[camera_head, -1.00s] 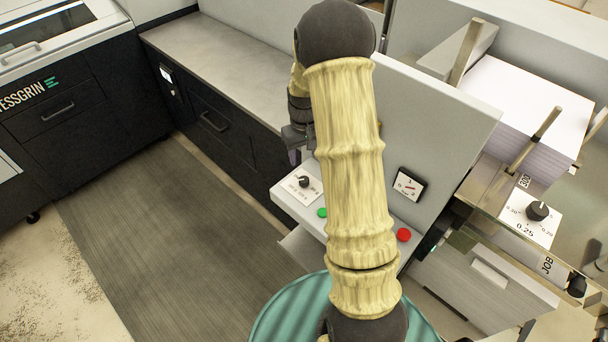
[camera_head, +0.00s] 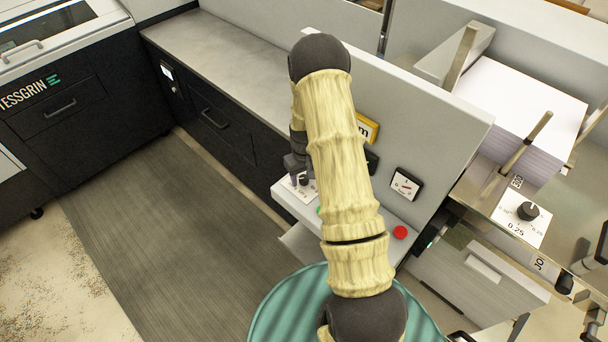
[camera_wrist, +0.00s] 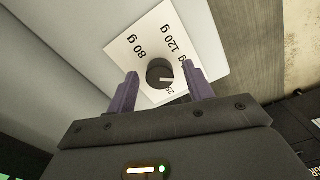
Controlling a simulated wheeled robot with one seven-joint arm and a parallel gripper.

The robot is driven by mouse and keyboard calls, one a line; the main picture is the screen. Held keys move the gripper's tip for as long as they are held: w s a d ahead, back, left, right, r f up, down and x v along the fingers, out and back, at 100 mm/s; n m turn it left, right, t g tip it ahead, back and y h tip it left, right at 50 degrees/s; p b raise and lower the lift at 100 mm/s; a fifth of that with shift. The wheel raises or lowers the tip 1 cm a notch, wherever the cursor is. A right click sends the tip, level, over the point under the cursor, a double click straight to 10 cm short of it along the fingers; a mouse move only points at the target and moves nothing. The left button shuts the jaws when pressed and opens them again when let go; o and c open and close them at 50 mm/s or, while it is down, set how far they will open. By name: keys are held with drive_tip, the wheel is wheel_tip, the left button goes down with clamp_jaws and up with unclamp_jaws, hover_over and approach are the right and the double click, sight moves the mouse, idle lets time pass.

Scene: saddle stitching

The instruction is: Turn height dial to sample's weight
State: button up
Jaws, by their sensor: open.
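A small black dial (camera_wrist: 160,73) with a light pointer line sits on a white label plate (camera_wrist: 127,47) in the wrist view. The plate reads 80 g and 120 g, with other marks partly hidden by my gripper. My gripper (camera_wrist: 161,82) is open, with one purple finger on each side of the dial. I cannot tell whether the fingers touch it. In the head view the plate (camera_head: 291,187) is on the grey control panel, and my gripper (camera_head: 297,172) is above it, partly hidden by my arm.
Another black dial (camera_head: 528,210) is on a 0.25 scale at the right. A red button (camera_head: 400,232) and a gauge (camera_head: 405,184) are on the panel side. A yellow display (camera_head: 367,128) shows partly behind my arm. A paper stack (camera_head: 522,110) stands at back right.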

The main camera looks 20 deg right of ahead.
drive_tip(key=c, duration=1)
drive_tip(key=shift+m+b, duration=0.35)
drive_tip(key=shift+m, duration=0.05)
drive_tip(key=m+b, duration=0.1)
drive_tip(key=m, duration=0.1)
drive_tip(key=shift+f+m+b, duration=0.1)
drive_tip(key=shift+m+b, duration=0.2)
drive_tip(key=shift+b, duration=0.05)
drive_tip(key=m+b, duration=0.1)
drive_tip(key=m, duration=0.2)
drive_tip(key=shift+m, duration=0.3)
drive_tip(key=m+b, duration=0.1)
drive_tip(key=m, duration=0.5)
drive_tip(key=shift+w+a+m, duration=0.1)
drive_tip(key=shift+m, duration=0.3)
